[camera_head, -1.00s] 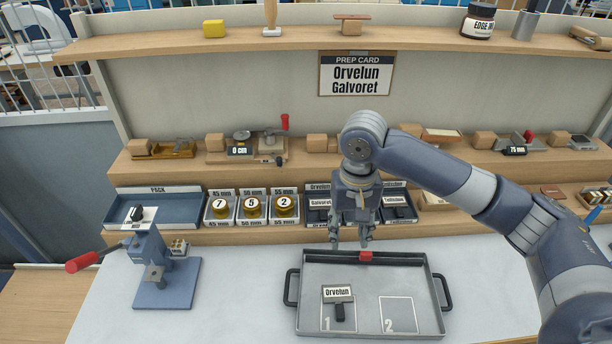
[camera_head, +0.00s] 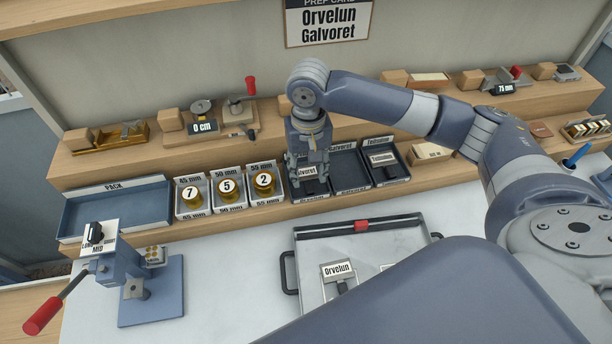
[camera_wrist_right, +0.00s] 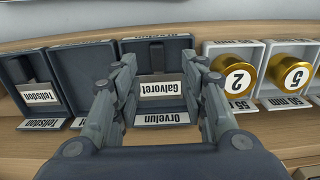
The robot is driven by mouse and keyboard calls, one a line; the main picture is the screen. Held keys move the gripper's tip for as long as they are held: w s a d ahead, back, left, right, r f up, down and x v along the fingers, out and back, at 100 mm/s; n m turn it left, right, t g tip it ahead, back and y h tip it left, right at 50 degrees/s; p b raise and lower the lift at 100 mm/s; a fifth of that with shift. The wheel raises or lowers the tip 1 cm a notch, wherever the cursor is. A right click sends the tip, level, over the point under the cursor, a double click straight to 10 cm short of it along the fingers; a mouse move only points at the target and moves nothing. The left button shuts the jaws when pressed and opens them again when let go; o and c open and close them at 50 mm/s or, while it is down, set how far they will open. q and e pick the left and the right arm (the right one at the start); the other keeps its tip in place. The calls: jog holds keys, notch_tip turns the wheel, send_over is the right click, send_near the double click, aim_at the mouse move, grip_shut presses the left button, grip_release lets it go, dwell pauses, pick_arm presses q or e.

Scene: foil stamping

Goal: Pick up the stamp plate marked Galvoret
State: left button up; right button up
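The stamp plate marked Galvoret (camera_wrist_right: 160,89) lies in a dark box (camera_wrist_right: 160,120) whose front label reads Orvelun. In the head view, the plate (camera_head: 305,172) is partly hidden by my right gripper (camera_head: 310,184). In the right wrist view, that gripper (camera_wrist_right: 165,75) is open, with one finger on each side of the plate. I cannot tell whether the fingers touch it. The middle dark box (camera_head: 350,168), labelled Galvoret, looks empty. My left gripper is not in view.
Brass wheels (camera_head: 228,189) in white boxes stand left of the gripper. A metal tray (camera_head: 305,262) holds an Orvelun plate (camera_head: 339,272). A blue press (camera_head: 150,290) stands at left. The prep card (camera_head: 328,25) hangs above.

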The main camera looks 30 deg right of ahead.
aim_at(309, 185)
jog(key=f, duration=0.2)
jog(key=f+p, duration=0.1)
jog(key=f, duration=0.1)
jog(key=shift+d+f, duration=0.2)
jog(key=shift+f, duration=0.3)
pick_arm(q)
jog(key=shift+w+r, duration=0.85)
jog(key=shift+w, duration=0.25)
pick_arm(e)
jog(key=shift+f, duration=0.15)
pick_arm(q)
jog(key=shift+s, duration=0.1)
pick_arm(e)
jog(key=shift+c, duration=0.2)
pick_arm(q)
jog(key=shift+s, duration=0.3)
pick_arm(e)
grip_shut()
